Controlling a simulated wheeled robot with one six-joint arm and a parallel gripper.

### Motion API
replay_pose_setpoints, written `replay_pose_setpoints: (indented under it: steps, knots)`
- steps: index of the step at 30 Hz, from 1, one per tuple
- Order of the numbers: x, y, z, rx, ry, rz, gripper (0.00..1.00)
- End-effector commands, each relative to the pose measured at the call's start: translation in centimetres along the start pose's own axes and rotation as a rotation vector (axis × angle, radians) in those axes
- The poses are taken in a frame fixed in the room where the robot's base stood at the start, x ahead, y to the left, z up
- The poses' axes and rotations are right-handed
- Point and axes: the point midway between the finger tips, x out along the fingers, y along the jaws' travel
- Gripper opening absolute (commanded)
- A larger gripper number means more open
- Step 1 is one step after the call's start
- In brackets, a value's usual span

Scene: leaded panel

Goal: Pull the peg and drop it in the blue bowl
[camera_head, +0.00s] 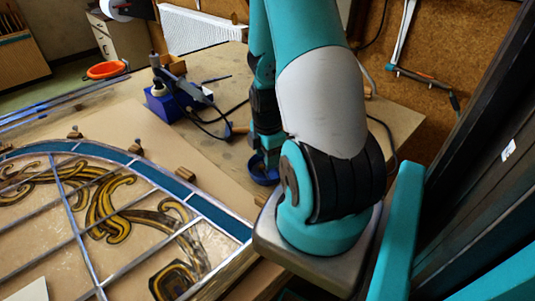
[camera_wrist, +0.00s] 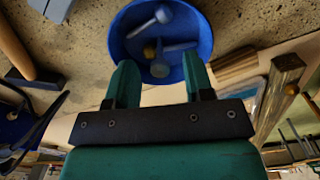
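The blue bowl (camera_wrist: 205,30) fills the top middle of the wrist view. In the head view the bowl (camera_head: 262,172) is partly hidden by my arm. Several grey pieces with round heads and shafts (camera_wrist: 160,68), and a small brass-coloured knob (camera_wrist: 150,52), show within its rim. I cannot tell which piece is the task's peg. My gripper (camera_wrist: 159,72) is open, its two teal fingers spread apart at the near side of the bowl, with nothing seen gripped between them. In the head view my gripper (camera_head: 267,150) is down at the bowl.
The leaded panel (camera_head: 120,215) lies at left, with small wooden blocks (camera_head: 135,147) along its edge. Two wooden pieces (camera_wrist: 235,66) (camera_wrist: 283,80) lie right of the bowl in the wrist view. A blue soldering stand (camera_head: 165,105) with cables stands behind.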

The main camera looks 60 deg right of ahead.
Motion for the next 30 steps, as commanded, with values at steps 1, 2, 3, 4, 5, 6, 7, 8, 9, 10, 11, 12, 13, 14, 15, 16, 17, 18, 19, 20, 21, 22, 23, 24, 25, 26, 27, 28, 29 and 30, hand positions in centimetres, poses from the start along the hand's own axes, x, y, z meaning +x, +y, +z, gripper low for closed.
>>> replay_pose_setpoints:
  steps: [1,2,3,4,5,6,7,8,9,10,11,12,13,14,15,16,17,18,19,20,21,22,23,24,25,26,27,28,29,30]
  knots:
    - [0.0,0.0,0.0,0.000,0.000,0.000,0.48]
    - [0.0,0.0,0.0,0.000,0.000,0.000,0.48]
    - [0.0,0.0,0.0,0.000,0.000,0.000,0.48]
    - [-0.1,0.0,0.0,0.000,0.000,0.000,0.48]
    - [-0.1,0.0,0.0,0.000,0.000,0.000,0.48]
    - [-0.3,0.0,0.0,0.000,0.000,0.001,0.48]
    - [-0.5,0.0,0.0,0.000,0.000,0.001,0.48]
    - [-0.8,0.1,0.0,0.000,0.000,0.002,0.48]
    - [-1.3,0.1,0.0,0.000,-0.001,0.004,0.48]
    - [-1.7,0.1,0.0,0.000,-0.001,0.004,0.48]
    - [-2.2,0.1,0.0,0.000,-0.001,0.006,0.48]
    - [-2.9,0.1,0.0,0.000,-0.001,0.006,0.48]
    - [-3.5,0.1,0.0,0.000,-0.002,0.007,0.48]
    - [-4.2,0.2,0.1,0.000,-0.002,0.009,0.48]
    - [-5.2,0.2,0.1,0.000,-0.002,0.009,0.48]
    - [-5.9,0.2,0.1,0.000,-0.002,0.009,0.48]
    - [-6.6,0.1,0.0,0.000,-0.002,0.009,0.48]
    - [-7.6,0.2,0.1,0.000,-0.002,0.009,0.48]
    - [-8.3,0.2,0.1,0.000,-0.002,0.009,0.48]
    - [-9.1,0.1,0.0,0.000,-0.002,0.009,0.48]
    - [-10.1,0.2,0.1,0.000,-0.002,0.009,0.48]
    - [-10.9,0.2,0.1,0.000,-0.002,0.010,0.48]
    - [-11.6,0.2,0.1,0.000,-0.002,0.010,0.48]
    - [-12.5,0.1,0.1,0.000,-0.002,0.009,0.48]
    - [-13.2,0.1,0.1,0.000,-0.002,0.008,0.48]
    - [-13.8,0.1,0.1,0.000,-0.002,0.008,0.48]
    - [-14.5,0.1,0.1,0.000,-0.002,0.007,0.48]
    - [-15.0,0.1,0.1,0.000,-0.001,0.007,0.48]
    - [-15.4,0.1,0.1,0.000,-0.001,0.005,0.48]
    - [-16.0,0.1,0.1,0.000,-0.001,0.004,0.48]
